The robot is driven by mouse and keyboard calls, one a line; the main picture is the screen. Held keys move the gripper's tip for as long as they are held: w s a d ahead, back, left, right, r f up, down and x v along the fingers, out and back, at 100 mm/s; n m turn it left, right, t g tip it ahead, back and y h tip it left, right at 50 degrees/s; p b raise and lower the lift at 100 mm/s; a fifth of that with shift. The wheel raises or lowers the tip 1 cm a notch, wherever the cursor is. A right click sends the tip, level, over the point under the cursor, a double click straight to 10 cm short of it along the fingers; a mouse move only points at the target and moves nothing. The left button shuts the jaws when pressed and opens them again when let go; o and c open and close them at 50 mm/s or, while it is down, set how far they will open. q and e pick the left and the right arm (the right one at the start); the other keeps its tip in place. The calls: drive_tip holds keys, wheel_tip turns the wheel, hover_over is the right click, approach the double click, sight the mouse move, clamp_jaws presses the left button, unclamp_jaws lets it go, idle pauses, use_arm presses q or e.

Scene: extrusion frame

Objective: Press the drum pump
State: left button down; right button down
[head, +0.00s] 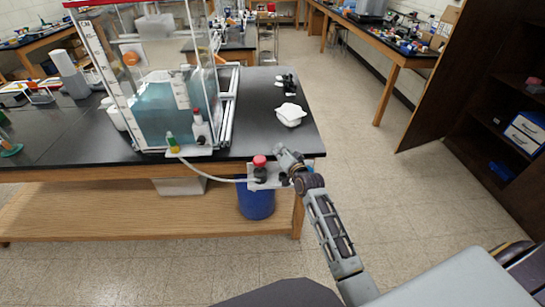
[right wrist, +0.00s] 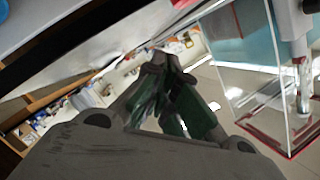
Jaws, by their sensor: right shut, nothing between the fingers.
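The drum pump (head: 260,162) has a red knob on a dark body. It stands at the front edge of the black bench, above a blue drum (head: 256,204) under the bench top. A pale hose runs left from it to the tank. My right gripper (head: 281,151) is just right of the red knob in the head view, with a small apparent gap. Its fingers also show in the right wrist view (right wrist: 172,58), closed together with nothing between them. The pump cannot be made out in the right wrist view. My left gripper is out of view.
A clear tank with blue liquid (head: 150,110) stands on the black bench (head: 258,100), left of the pump. Small bottles (head: 200,128) stand at its front. A white crumpled item (head: 291,114) lies right. The floor (head: 350,160) right of the bench is clear.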

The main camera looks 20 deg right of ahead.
sight(260, 161)
drive_tip(key=a+f, duration=0.1)
drive_tip(key=w+a+f, duration=0.1)
drive_tip(key=a+f, duration=0.1)
drive_tip(key=shift+p, duration=0.3)
idle(0.3)
drive_tip(key=shift+f+b, duration=0.9)
drive_tip(key=shift+f, duration=1.7)
drive_tip(key=shift+d+r, duration=0.1)
